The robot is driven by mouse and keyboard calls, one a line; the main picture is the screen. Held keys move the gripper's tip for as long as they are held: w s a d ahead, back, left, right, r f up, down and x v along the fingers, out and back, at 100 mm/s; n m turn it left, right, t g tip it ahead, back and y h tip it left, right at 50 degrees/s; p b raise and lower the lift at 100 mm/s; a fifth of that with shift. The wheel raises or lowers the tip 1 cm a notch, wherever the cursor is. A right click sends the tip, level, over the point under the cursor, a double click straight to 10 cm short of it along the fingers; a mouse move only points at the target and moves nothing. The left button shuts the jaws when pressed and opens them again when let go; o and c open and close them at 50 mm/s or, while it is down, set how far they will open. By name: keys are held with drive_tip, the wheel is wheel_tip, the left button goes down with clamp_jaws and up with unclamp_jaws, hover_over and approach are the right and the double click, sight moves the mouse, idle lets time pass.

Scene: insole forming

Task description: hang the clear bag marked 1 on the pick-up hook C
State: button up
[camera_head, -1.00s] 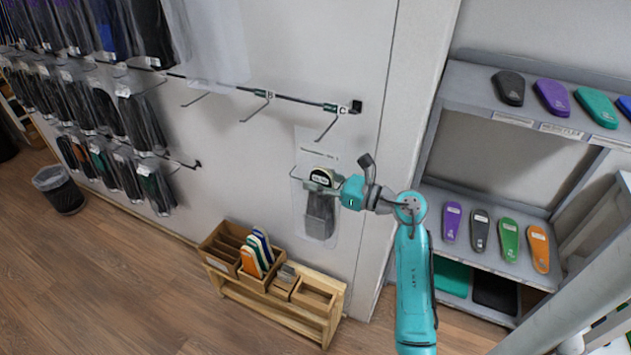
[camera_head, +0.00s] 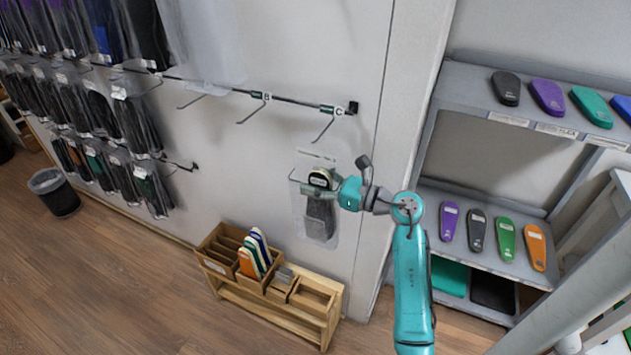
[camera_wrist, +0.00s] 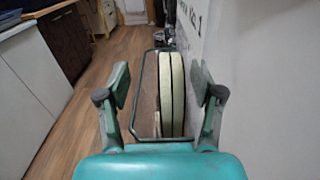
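The clear bag (camera_head: 330,233) holds a dark insole pair with a pale top and hangs upright in front of the white wall. In the wrist view the bag's rim (camera_wrist: 134,112) lies between my finger pads, with pale insole edges inside and a white face reading "No. 1" at upper right.
Hook B (camera_head: 253,110) is empty to the left. Bagged insoles hang farther left. A wooden rack (camera_head: 327,324) with insoles stands below on the floor. A grey shelf (camera_head: 470,75) with coloured insoles stands at right. The wall around hook C is clear.

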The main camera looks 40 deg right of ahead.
drive_tip(key=shift+s, duration=0.1)
drive_tip(key=v, duration=1.1)
drive_tip(key=shift+s+d, duration=0.15)
drive_tip(key=shift+s, duration=0.25)
drive_tip(key=s+a+m+t, duration=0.3)
drive_tip(key=a+m, duration=0.4)
drive_tip(key=a, duration=0.4)
drive_tip(key=s+a+m+t, duration=0.3)
drive_tip(key=a+m, duration=0.4)
drive_tip(key=a, duration=0.4)
drive_tip(key=s+a+f+m+g+h, duration=0.3)
drive_tip(key=s+f+m, duration=0.3)
drive_tip(key=s+m, duration=0.5)
drive_tip(key=s+a+f+m+g+h, duration=0.3)
drive_tip(key=s+f+m+g, duration=0.2)
drive_tip(key=s+m, duration=0.6)
drive_tip(key=f+m, duration=0.1)
drive_tip(key=m, duration=0.3)
drive_tip(key=shift+a, duration=0.4)
